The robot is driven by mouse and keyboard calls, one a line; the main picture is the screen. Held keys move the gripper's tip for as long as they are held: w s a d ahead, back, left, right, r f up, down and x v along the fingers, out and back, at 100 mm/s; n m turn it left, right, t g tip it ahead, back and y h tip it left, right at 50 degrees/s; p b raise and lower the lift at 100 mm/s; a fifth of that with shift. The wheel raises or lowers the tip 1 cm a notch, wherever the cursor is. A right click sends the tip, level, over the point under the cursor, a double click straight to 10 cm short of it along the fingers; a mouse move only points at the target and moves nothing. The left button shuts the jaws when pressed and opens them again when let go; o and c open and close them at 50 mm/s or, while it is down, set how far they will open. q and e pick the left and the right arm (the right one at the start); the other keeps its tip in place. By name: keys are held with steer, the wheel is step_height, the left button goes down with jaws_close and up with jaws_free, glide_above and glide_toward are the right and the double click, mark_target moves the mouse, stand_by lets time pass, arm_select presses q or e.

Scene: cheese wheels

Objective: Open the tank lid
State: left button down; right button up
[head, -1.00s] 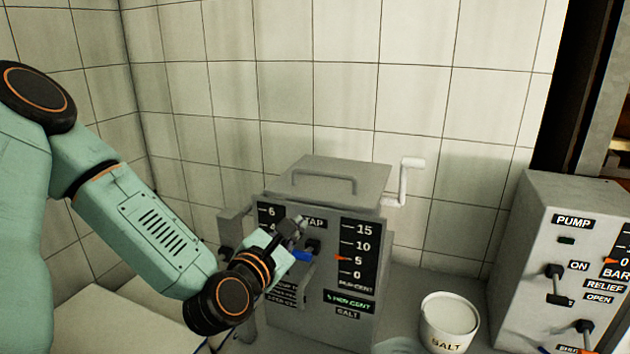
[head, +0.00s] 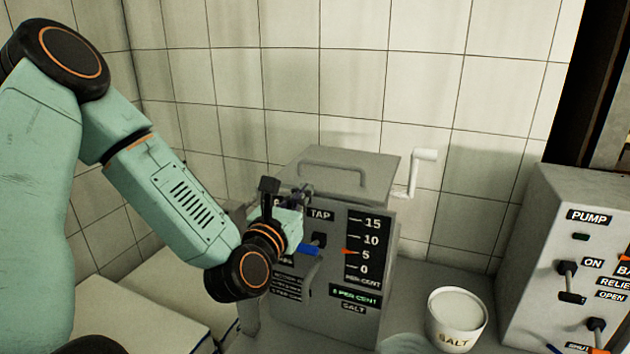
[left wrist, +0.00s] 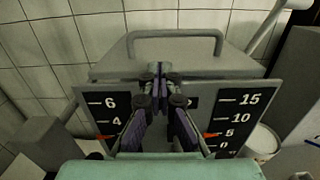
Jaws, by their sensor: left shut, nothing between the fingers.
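The grey tank (head: 335,318) stands against the tiled wall, with gauges and a TAP label on its front. Its flat lid (head: 379,178) is down on top and carries a bar handle (head: 332,167); lid and handle also show in the left wrist view (left wrist: 215,66). My left gripper (head: 303,192) is shut and empty at the upper front of the tank, near the lid's front edge. In the left wrist view its fingertips (left wrist: 160,72) overlap the lid in front of the handle. I cannot tell whether they touch it. My right gripper is out of view.
A white crank (head: 424,157) rises at the tank's right side. A blue-tipped tap lever (head: 308,250) sticks out of its front. A SALT tub (head: 457,318) stands to the right, before a PUMP panel (head: 585,240). Pale blocks (head: 150,300) lie lower left.

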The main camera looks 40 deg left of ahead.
mark_target(315, 185)
arm_select(q)
steer(key=x, duration=0.5)
steer(key=shift+w+a, duration=0.2)
steer(key=shift+a, duration=0.05)
steer(key=shift+w+a, duration=0.1)
steer(key=shift+w, duration=0.3)
steer(key=shift+w+d, duration=0.2)
steer(key=shift+w, duration=0.05)
steer(key=shift+s+r, duration=0.15)
steer(key=shift+a, duration=0.1)
steer(key=shift+a, duration=0.1)
